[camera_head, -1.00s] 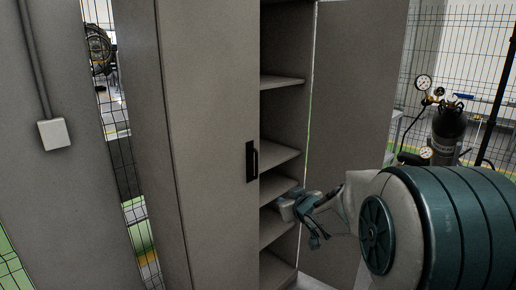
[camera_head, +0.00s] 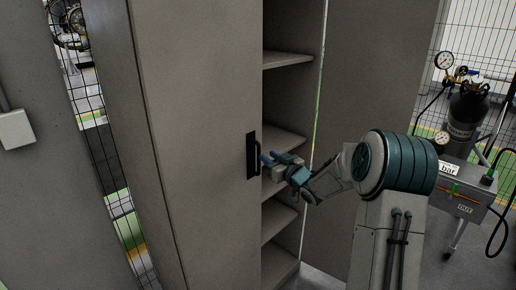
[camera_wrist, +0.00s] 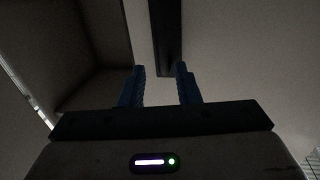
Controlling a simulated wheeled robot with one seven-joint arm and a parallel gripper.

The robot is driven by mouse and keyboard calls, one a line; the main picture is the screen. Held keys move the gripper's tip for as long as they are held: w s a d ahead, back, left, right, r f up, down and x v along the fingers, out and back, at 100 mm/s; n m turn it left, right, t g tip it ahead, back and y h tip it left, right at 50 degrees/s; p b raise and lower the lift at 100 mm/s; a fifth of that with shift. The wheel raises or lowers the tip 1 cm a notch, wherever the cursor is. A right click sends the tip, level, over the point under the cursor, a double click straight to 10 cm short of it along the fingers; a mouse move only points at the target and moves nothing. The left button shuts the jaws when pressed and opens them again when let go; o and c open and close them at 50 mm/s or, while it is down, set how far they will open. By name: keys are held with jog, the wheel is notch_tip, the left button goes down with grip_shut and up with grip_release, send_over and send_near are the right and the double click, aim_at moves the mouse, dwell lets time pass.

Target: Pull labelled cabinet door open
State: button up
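A tall grey cabinet stands in the middle of the head view. Its left door (camera_head: 200,130) looks shut and has a black upright handle (camera_head: 251,156) near its right edge; I see no readable label on it. The right door (camera_head: 375,70) stands swung open. My gripper (camera_head: 267,160) is right beside the handle, at its height. In the wrist view, my gripper (camera_wrist: 160,88) has its two blue fingers apart. The dark handle plate (camera_wrist: 167,40) shows beyond the gap between them. I cannot tell whether the fingers touch the handle.
Open shelves (camera_head: 285,137) lie behind my gripper. A wire fence (camera_head: 85,95) shows on the left beside a grey panel with a white box (camera_head: 16,129). At right stand a black gas cylinder (camera_head: 466,118) with gauges and a grey unit (camera_head: 463,190) with a hose.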

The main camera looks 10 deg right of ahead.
jog(key=shift+a+p+x, duration=0.2)
jog(key=shift+p+x, duration=0.5)
jog(key=shift+x, duration=2.4)
jog(key=shift+s, duration=0.1)
